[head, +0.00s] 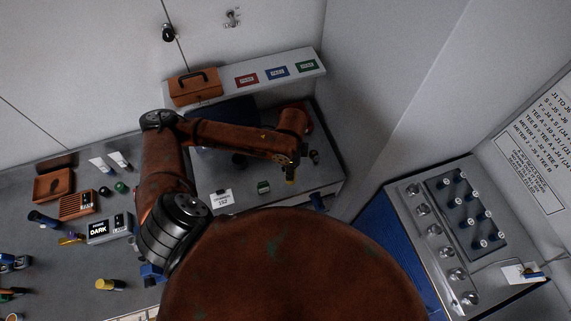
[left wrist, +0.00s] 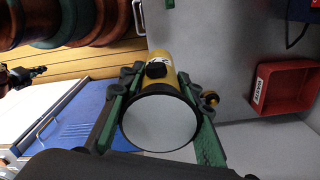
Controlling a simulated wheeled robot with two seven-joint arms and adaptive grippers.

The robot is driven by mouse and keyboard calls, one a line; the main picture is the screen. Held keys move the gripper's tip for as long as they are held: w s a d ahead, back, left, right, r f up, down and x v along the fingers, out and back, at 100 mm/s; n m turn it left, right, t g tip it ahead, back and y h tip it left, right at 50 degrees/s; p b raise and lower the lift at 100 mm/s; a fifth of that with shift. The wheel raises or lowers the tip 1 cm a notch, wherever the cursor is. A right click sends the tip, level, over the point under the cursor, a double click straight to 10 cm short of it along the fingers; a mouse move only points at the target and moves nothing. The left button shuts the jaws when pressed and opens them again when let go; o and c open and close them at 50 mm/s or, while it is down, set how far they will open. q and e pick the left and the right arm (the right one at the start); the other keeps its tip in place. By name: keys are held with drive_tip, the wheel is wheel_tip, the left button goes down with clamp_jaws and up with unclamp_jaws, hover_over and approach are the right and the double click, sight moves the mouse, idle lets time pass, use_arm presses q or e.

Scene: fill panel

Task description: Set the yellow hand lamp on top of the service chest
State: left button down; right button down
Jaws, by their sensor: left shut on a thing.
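The yellow hand lamp (left wrist: 160,68) is held between the green fingers of my left gripper (left wrist: 163,112) in the left wrist view. Its round pale lens faces the camera. In the head view the lamp (head: 291,179) is a small yellow piece below my left gripper (head: 292,168), over the grey bench. A dark blue box (head: 237,108), mostly hidden behind my left arm, stands at the back of the bench; I cannot tell whether it is the service chest. A dark and green shape at the left of the wrist view looks like my right gripper (left wrist: 28,74); its jaw state is unclear.
A red tray (left wrist: 286,88) lies near the lamp in the wrist view. An orange box with a black handle (head: 195,86) stands on the back ledge (head: 262,88). A white card (head: 222,199) and a small green item (head: 263,187) lie on the bench. A knob panel (head: 462,208) is at right.

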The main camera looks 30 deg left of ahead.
use_arm(q)
drive_tip(key=shift+w+a+f+p, duration=0.2)
drive_tip(key=shift+w+a+f, duration=0.65)
drive_tip(key=shift+f, duration=0.8)
drive_tip(key=shift+w+a+f+p, duration=0.15)
drive_tip(key=shift+w+a+f, duration=0.65)
drive_tip(key=shift+f, duration=0.8)
drive_tip(key=shift+w+a+f+p, duration=0.2)
drive_tip(key=shift+w+a+f, duration=0.4)
drive_tip(key=shift+w+f, duration=0.75)
drive_tip(key=shift+s+f, duration=0.4)
drive_tip(key=c, duration=1.4)
unclamp_jaws()
wheel_tip(320, 180, up, 12)
drive_tip(key=shift+r+b, duration=0.15)
drive_tip(key=shift+b, duration=0.3)
drive_tip(key=shift+s, duration=0.1)
